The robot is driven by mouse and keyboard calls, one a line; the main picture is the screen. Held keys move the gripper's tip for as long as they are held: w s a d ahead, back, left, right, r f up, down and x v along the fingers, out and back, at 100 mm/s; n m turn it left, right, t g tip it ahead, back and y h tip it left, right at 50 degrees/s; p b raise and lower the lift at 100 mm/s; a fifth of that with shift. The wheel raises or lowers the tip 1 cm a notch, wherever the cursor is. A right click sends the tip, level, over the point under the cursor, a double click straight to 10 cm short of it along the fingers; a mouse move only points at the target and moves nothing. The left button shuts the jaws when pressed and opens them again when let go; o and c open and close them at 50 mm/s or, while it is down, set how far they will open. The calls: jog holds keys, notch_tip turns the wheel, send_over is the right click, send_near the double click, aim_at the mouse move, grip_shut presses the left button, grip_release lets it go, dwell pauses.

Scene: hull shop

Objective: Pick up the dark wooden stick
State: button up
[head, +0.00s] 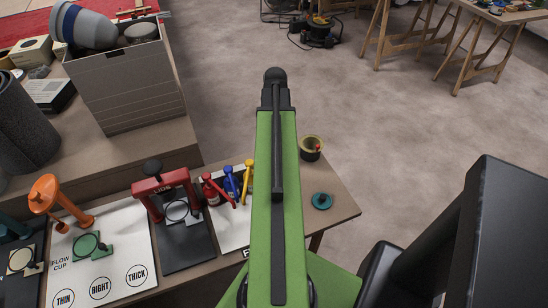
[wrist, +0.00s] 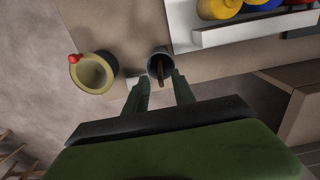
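The dark wooden stick (wrist: 160,70) stands in a small grey cylindrical cup (wrist: 152,65) in the wrist view, with its lower part hidden inside. My gripper (wrist: 161,78) is open, its two green fingers apart, one to each side of the stick and close to the cup's rim. I see no contact between the fingers and the stick, and the exact depth is hard to judge.
A dark cup with a yellowish rim and red-tipped item (head: 311,149) stands near the bench's far edge, left of the stick in the wrist view. A teal round piece (head: 321,201) lies near it. A white tray with red, blue and yellow items (head: 230,187) stands left of my arm.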

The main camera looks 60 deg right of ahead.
notch_tip(320, 180, down, 5)
jog(key=b, duration=0.5)
jog(key=shift+a, duration=0.15)
grip_shut()
